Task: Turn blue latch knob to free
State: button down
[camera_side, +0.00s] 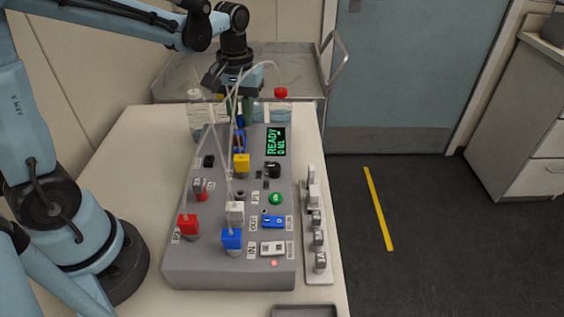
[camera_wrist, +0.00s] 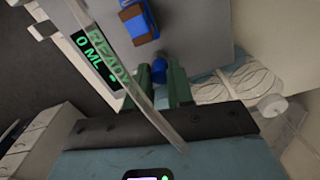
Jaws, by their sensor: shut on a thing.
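The blue latch knob (camera_wrist: 158,71) shows in the wrist view at the end of the grey console, between the two green fingers of my gripper (camera_wrist: 157,82). My gripper is shut on it. In the side view my gripper (camera_side: 240,112) points down at the far end of the grey console (camera_side: 210,272). The knob is hidden there by the fingers and tubing. A brown and blue part (camera_wrist: 139,24) sits on the console just beyond the knob in the wrist view. Whether the latch is turned cannot be told.
The console carries yellow (camera_side: 241,163), red (camera_side: 188,226) and blue (camera_side: 232,240) blocks, with thin tubes running up past my gripper. A green display (camera_side: 275,141) reads READY 0 ML. Clear bottles flank the far end, one red-capped (camera_side: 281,92). A rack (camera_side: 318,255) stands at right.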

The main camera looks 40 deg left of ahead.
jog(key=shift+n, duration=0.3)
jog(key=c, duration=1)
grip_release()
jog(key=shift+r, duration=0.15)
notch_tip(320, 180, up, 12)
jog(key=shift+f, duration=0.1)
jog(key=m+t, duration=0.6)
jog(key=m, duration=0.1)
send_over(237, 134)
jog(key=s, duration=0.3)
notch_tip(237, 134, down, 8)
jog(key=shift+s+f+t, duration=0.15)
jog(key=shift+f+t, duration=0.2)
jog(key=shift+t, duration=0.25)
